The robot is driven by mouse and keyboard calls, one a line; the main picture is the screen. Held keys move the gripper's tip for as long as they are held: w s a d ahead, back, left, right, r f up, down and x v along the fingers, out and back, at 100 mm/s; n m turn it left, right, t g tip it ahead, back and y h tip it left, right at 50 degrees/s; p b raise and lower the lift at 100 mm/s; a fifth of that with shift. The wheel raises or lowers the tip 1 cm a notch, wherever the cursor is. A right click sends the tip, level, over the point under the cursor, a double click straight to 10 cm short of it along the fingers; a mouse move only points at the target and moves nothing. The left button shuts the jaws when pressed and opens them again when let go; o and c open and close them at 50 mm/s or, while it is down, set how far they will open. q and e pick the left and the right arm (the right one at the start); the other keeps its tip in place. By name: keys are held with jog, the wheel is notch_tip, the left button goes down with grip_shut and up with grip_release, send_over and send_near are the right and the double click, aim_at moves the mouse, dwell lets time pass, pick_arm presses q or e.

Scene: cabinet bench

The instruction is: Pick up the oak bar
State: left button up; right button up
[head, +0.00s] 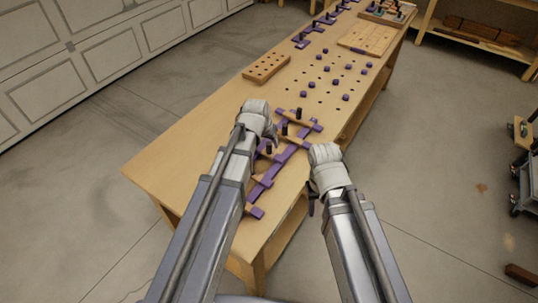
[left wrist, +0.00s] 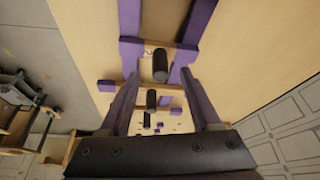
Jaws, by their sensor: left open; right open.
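Several light wooden bars, one of them (head: 295,141), lie across purple pieces (head: 266,180) at the near end of the bench; I cannot tell which one is the oak bar. Black upright knobs stand among them. My left gripper (head: 270,138) is open over this row, its fingers partly hidden by its wrist. In the left wrist view, its two fingers (left wrist: 161,98) stand apart, with a wooden bar (left wrist: 148,86) and black knobs (left wrist: 160,66) showing between and beyond them. No held object is visible. My right gripper (head: 312,198) is open beside the bench's right edge.
A wooden block with holes (head: 267,68) and several purple pegs (head: 345,97) sit farther along the bench (head: 185,140). A flat board (head: 368,39) lies beyond. The bench's near left part is clear. A shelf (head: 470,38) stands at the back right.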

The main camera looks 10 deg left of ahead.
aim_at(268, 145)
pick_arm(q)
jog(key=shift+f, duration=0.15)
jog(key=b+x, duration=0.4)
jog(key=x, duration=0.1)
jog(key=shift+b, duration=0.4)
grip_shut()
